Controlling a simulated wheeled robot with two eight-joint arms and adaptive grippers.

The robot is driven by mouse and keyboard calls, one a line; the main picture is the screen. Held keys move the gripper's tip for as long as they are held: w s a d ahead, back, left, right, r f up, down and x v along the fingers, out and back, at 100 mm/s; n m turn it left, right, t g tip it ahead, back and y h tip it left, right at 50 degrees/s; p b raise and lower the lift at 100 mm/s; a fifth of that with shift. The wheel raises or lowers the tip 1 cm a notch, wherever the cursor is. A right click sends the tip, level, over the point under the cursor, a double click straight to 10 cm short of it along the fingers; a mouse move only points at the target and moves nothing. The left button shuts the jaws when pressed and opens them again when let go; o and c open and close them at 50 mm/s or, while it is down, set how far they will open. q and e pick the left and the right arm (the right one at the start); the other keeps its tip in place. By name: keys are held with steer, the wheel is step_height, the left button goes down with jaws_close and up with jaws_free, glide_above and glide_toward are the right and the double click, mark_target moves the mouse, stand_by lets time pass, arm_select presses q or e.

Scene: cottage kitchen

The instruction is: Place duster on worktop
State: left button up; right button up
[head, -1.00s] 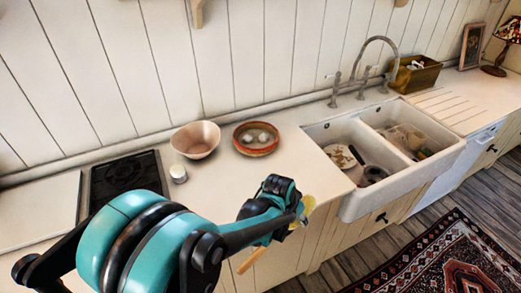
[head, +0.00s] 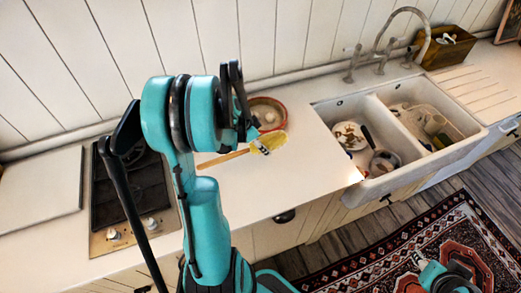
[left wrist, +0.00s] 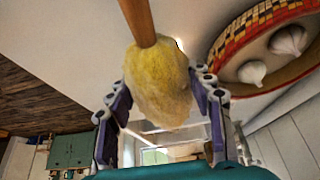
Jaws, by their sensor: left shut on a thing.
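The duster has a fluffy yellow head (head: 272,141) and a wooden handle (head: 223,157). My left gripper (head: 259,147) is shut on the yellow head. In the left wrist view the head (left wrist: 158,85) sits between the two fingers, with the handle running to the top edge. The duster is over the pale worktop (head: 255,190), its handle pointing left in the head view. I cannot tell whether it touches the surface.
A red-rimmed bowl (head: 283,103) with garlic stands just behind the duster. The double sink (head: 370,105) with dishes is to the right. A black hob (head: 125,190) is at the left. The worktop's front is bare between hob and sink.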

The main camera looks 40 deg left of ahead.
arm_select(q)
steer(key=shift+w+a+f, duration=0.3)
steer(key=shift+a+f, duration=0.1)
steer(key=shift+a, duration=0.15)
step_height(320, 180, down, 4)
steer(key=shift+f+b, duration=0.1)
steer(key=shift+b, duration=0.5)
steer(key=o, duration=1.3)
